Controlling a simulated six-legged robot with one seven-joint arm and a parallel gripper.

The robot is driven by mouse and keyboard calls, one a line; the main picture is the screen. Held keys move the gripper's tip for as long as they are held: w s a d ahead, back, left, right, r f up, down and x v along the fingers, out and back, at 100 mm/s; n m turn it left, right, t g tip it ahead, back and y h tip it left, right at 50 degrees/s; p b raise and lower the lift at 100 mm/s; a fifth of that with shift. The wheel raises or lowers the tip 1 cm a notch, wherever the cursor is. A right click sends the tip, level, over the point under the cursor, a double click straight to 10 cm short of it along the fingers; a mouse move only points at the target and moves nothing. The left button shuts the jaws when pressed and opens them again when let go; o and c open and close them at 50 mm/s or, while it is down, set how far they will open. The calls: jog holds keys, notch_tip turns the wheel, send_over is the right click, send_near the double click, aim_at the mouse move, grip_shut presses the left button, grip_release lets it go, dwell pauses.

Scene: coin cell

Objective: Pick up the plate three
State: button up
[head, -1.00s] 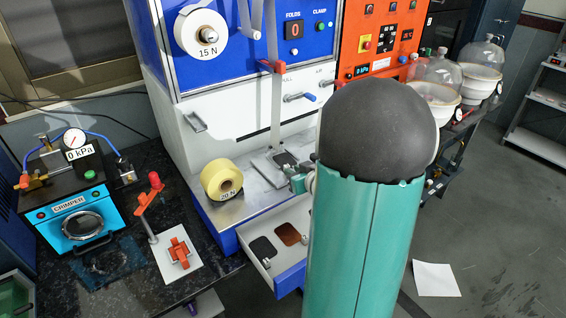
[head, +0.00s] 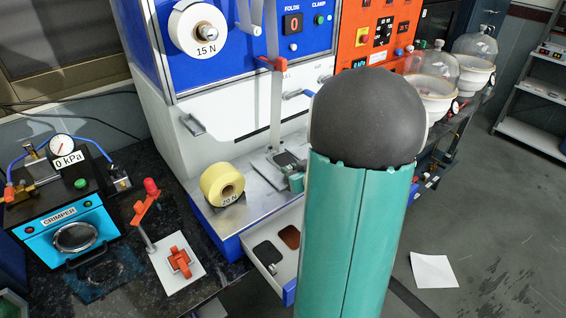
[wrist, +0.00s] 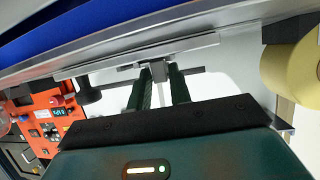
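No label reading "three" is legible. A dark plate (head: 286,158) lies on the machine's metal deck, partly hidden behind my gripper. In the open drawer (head: 259,262) are a black plate (head: 266,252) and a copper-coloured plate (head: 290,237). My gripper (head: 297,181) is low over the deck, in front of the dark plate and mostly hidden by my arm in the head view. In the wrist view, its two fingers (wrist: 160,74) are parted, with a grey block (wrist: 157,71) showing between the tips. I cannot tell whether they touch it.
A yellow roll (head: 222,184) sits on the deck left of my gripper. A red lever stand (head: 146,202) and a crimper (head: 66,225) stand on the dark bench at left. Glass domes (head: 435,72) stand at back right. The floor at right is mostly clear.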

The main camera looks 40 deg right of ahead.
jog(key=shift+w+d, duration=0.1)
jog(key=shift+c, duration=0.2)
grip_shut()
jog(key=shift+r, duration=0.1)
